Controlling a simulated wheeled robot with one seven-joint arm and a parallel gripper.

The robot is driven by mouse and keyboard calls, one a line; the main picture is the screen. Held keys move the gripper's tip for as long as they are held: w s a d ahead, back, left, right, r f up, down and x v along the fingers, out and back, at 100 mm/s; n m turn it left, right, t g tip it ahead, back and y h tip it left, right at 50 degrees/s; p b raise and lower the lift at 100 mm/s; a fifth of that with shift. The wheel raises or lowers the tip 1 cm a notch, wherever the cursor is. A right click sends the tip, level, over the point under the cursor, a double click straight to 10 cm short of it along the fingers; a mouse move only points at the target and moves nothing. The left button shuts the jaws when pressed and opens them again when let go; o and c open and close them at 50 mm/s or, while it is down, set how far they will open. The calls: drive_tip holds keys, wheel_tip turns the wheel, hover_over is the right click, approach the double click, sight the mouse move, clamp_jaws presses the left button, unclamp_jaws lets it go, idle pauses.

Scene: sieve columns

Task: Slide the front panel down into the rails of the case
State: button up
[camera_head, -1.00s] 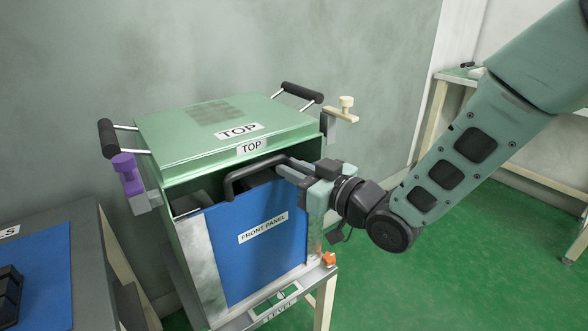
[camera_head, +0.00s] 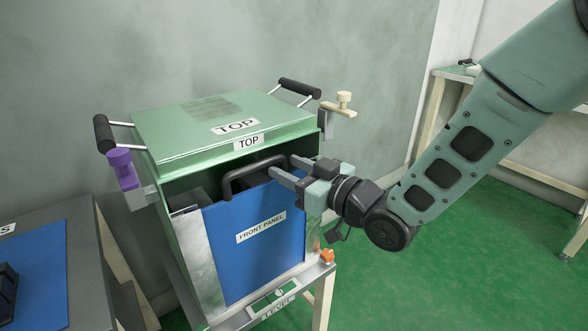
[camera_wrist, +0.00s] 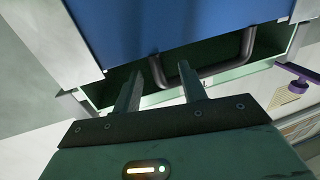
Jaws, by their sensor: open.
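The blue front panel (camera_head: 262,245) stands upright in the front of the green case (camera_head: 215,130), with a dark gap between its top edge and the case top. Its black handle (camera_head: 252,172) rises from the panel's top edge. My gripper (camera_head: 281,174) is open and empty at the right end of the handle, its fingers pointing left. In the wrist view the handle (camera_wrist: 215,76) lies just ahead of the fingertips (camera_wrist: 158,76), near the right finger; whether they touch is unclear. The blue panel also shows there (camera_wrist: 175,22). The rails are mostly hidden.
A purple clamp (camera_head: 124,170) is at the case's left side and a cream one (camera_head: 343,101) at its right. The case stands on a frame with a level plate (camera_head: 275,300).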

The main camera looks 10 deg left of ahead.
drive_tip(key=p+v, duration=1)
drive_tip(key=v, duration=0.7)
drive_tip(key=shift+d, duration=0.15)
idle(0.5)
